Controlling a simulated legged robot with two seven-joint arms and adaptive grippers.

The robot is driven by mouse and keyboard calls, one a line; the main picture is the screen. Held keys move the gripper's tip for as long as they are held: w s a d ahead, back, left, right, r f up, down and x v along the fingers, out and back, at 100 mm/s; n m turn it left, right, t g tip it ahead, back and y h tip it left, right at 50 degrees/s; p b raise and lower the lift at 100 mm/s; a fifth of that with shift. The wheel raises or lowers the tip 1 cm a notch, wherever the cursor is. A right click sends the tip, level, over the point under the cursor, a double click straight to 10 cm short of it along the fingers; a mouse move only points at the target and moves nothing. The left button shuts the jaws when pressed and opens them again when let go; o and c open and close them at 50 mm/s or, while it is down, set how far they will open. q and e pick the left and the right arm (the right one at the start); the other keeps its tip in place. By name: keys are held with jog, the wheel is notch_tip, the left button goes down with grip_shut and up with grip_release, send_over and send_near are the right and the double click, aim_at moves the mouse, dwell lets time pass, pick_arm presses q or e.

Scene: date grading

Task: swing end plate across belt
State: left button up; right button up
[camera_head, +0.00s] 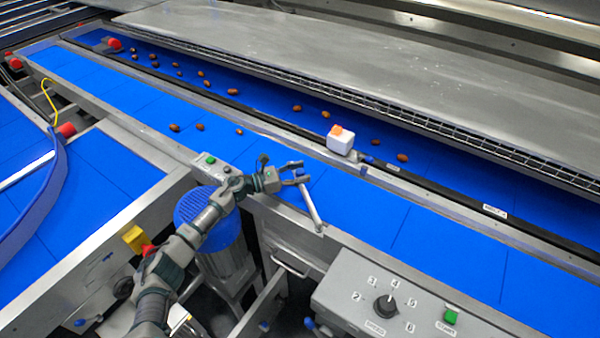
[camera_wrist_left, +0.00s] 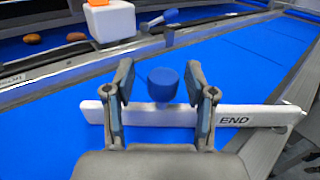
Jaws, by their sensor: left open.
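The end plate (camera_head: 311,205) is a narrow pale bar marked END. In the head view it slants from the near rail out over the near blue lane. In the left wrist view the end plate (camera_wrist_left: 258,115) runs crosswise beyond my fingers. Its blue knob (camera_wrist_left: 163,85) shows between the two fingers, with a visible gap on each side. My left gripper (camera_head: 301,172) is open at the plate's outer end, and it also shows in the left wrist view (camera_wrist_left: 160,76). The blue belt (camera_head: 425,235) runs under the plate. My right gripper is not in view.
A white box with an orange top (camera_head: 340,142) sits on the dark divider (camera_head: 440,188), beside a blue-ended lever (camera_head: 367,160). Several brown dates lie on the belt to the left and far side. A grey control box (camera_head: 400,300) with a dial stands in front.

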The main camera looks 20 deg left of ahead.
pick_arm(q)
notch_tip(320, 180, up, 10)
jog(key=shift+w+f, duration=0.1)
dwell(0.4)
jog(key=shift+c, duration=0.2)
